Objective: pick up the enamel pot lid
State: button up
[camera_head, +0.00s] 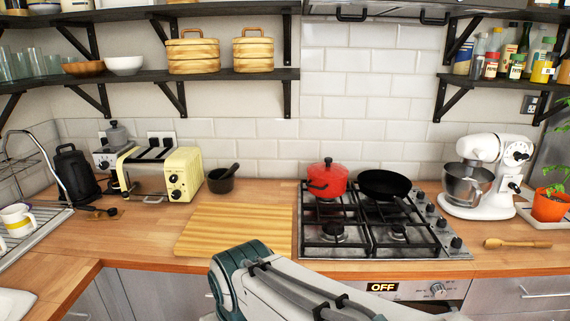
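A red pot (325,187) stands on the back left burner of the gas hob (318,246). Its red lid (330,169), with a small dark knob on top, sits on the pot. The pot has a dark handle at its front left. My arm reaches in from the bottom of the picture, in front of the hob and below the cutting board. My gripper's fingers do not show, and nothing is seen touching the pot or lid.
A black frying pan (384,184) sits right beside the pot. A white stand mixer (490,175) stands right of the hob. Shelves hang above.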

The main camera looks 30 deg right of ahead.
aim_at(327, 170)
jog(key=z, duration=0.65)
jog(key=i, duration=1.05)
jog(key=z, duration=0.95)
